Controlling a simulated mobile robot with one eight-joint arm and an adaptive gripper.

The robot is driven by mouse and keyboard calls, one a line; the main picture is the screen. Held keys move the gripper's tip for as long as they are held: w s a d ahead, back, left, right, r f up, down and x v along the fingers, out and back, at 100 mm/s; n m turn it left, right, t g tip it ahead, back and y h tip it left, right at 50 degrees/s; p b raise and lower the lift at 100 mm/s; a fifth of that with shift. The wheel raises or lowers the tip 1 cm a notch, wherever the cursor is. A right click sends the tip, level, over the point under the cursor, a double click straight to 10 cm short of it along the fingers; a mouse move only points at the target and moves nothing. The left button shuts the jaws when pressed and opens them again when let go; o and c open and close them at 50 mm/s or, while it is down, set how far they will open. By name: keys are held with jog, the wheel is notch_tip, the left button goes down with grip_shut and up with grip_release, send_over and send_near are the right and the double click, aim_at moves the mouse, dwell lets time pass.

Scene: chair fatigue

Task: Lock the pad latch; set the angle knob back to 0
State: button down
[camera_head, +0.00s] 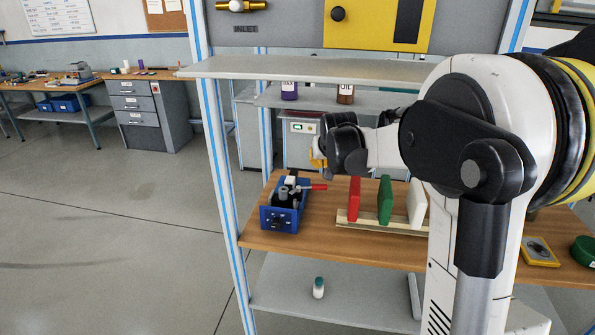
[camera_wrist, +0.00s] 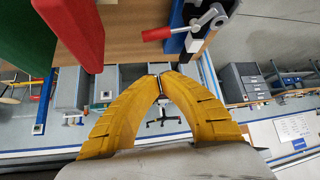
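The blue fixture (camera_head: 268,220) stands at the left end of the wooden bench top in the head view. A dark angle knob (camera_head: 278,223) is on its front face; its setting is too small to read. The pad latch is a grey toggle clamp with a red handle (camera_head: 314,187) that sticks out to the right; it also shows in the wrist view as a red handle (camera_wrist: 158,34) on a metal linkage. My gripper (camera_head: 317,160) is above and apart from the fixture, partly hidden by my wrist. In the wrist view its yellow fingers (camera_wrist: 161,82) meet at the tips, with nothing between them.
Red (camera_head: 354,199), green (camera_head: 385,200) and white (camera_head: 416,204) upright panels stand in a wooden rack right of the fixture. A grey shelf (camera_head: 300,67) spans above the bench. A small bottle (camera_head: 318,288) stands on the lower shelf. The floor at left is clear.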

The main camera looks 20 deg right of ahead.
aim_at(312, 189)
jog(key=shift+w+d+f, duration=0.15)
jog(key=shift+w+d, duration=0.1)
jog(key=shift+w, duration=0.15)
jog(key=shift+f, duration=0.1)
jog(key=b+x, duration=0.4)
jog(key=x, duration=0.6)
jog(key=s, duration=0.1)
jog(key=s+a, duration=0.1)
jog(key=s, duration=0.2)
jog(key=shift+a+f+b, duration=0.15)
jog(key=shift+f+b, duration=0.15)
jog(key=shift+b, duration=0.05)
